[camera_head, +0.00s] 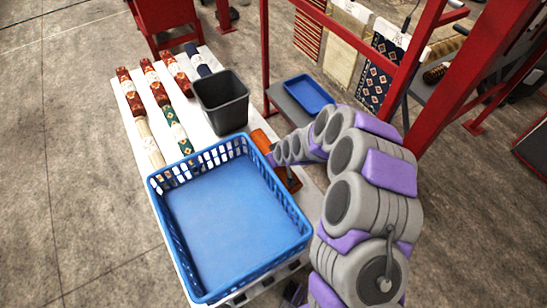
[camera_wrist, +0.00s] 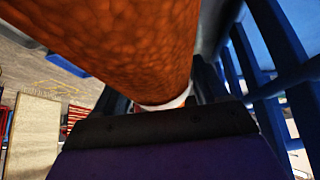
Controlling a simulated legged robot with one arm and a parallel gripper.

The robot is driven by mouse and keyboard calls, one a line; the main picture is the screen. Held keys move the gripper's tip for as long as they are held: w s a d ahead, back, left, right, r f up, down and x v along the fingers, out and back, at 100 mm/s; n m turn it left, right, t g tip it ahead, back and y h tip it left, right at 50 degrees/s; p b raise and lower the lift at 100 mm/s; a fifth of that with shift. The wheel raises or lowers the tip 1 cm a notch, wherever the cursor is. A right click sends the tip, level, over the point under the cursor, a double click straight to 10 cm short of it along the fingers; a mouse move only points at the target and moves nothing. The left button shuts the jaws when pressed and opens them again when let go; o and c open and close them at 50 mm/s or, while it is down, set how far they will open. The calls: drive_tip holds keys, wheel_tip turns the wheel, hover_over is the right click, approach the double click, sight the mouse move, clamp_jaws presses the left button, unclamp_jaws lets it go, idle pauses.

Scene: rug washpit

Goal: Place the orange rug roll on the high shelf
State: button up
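The orange rug roll (camera_head: 261,139) lies on the white slatted table (camera_head: 205,139), beside the blue basket and partly hidden by my arm. In the wrist view the roll (camera_wrist: 135,40) fills the upper middle, very close, with a pale band near its end. My gripper (camera_head: 284,172) is down at the roll, close to the basket's right side. In the wrist view its dark fingers (camera_wrist: 160,95) stand on either side of the roll; whether they press on it is unclear. A red frame (camera_head: 350,38) stands behind; I cannot tell which surface is the high shelf.
The empty blue basket (camera_head: 232,222) is tight beside my gripper. A dark bin (camera_head: 221,102) and several patterned rug rolls (camera_head: 158,92) share the table. A blue tray (camera_head: 309,94) sits on a grey shelf (camera_head: 290,112) within the red frame. The floor at left is clear.

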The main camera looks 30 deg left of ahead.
drive_tip(key=shift+o, duration=0.8)
drive_tip(key=shift+a, duration=0.2)
drive_tip(key=shift+o, duration=0.9)
drive_tip(key=shift+d+r, duration=0.2)
drive_tip(key=shift+d, duration=0.25)
drive_tip(key=shift+s+d+r+p, duration=0.1)
drive_tip(key=shift+r+p, duration=0.45)
drive_tip(key=shift+p, duration=0.05)
drive_tip(key=p+v, duration=0.5)
drive_tip(key=v, duration=0.5)
drive_tip(key=shift+s+d, duration=0.1)
drive_tip(key=shift+d, duration=0.15)
drive_tip(key=shift+r, duration=0.15)
drive_tip(key=shift+a, duration=0.15)
